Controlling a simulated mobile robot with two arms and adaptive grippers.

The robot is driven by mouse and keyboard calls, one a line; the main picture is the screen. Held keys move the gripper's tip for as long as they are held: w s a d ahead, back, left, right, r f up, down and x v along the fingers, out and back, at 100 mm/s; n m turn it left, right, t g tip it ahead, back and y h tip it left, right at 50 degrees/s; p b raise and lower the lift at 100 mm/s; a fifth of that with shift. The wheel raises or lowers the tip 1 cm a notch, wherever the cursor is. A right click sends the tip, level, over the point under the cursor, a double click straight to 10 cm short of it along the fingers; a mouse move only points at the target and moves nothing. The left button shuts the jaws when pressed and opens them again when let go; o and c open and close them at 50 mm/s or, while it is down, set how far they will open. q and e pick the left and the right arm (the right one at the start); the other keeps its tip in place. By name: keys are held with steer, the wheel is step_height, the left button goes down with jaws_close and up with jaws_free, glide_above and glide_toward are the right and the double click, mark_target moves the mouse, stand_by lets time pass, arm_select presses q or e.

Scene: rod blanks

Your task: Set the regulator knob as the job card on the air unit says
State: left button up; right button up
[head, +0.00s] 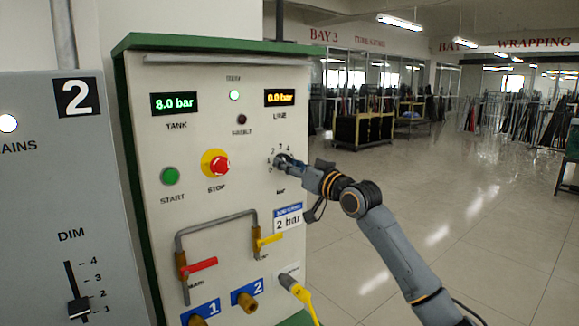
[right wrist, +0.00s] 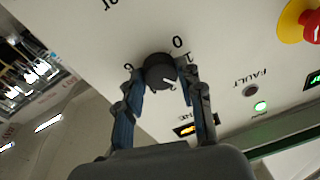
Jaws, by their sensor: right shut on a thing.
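The air unit (head: 225,110) is a cream panel with a green edge. Its black regulator knob (right wrist: 160,72) has a white pointer mark and printed numbers around it. My right gripper (head: 287,162) is at the panel, and in the right wrist view its fingers (right wrist: 160,80) are shut on the knob, one on each side. There the pointer mark slants to the lower right; which number it faces is unclear, as the fingers hide part of the scale. The job card (head: 288,220) below the knob reads 2 bar. My left gripper is not in view.
The tank display (head: 174,104) reads 8.0 bar and the line display (head: 280,97) 0.0 bar. A red stop button (head: 217,163), green start button (head: 170,176), red-handled valve (head: 200,266) and yellow-handled valve (head: 268,241) are nearby. Open floor lies to the right.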

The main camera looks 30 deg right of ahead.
steer(key=shift+n, duration=0.7)
steer(key=o, duration=1.2)
steer(key=shift+c, duration=0.2)
steer(key=s+d+f, duration=0.1)
steer(key=s, duration=1)
steer(key=shift+s+d, duration=0.3)
steer(key=shift+s, duration=0.1)
steer(key=shift+f, duration=0.2)
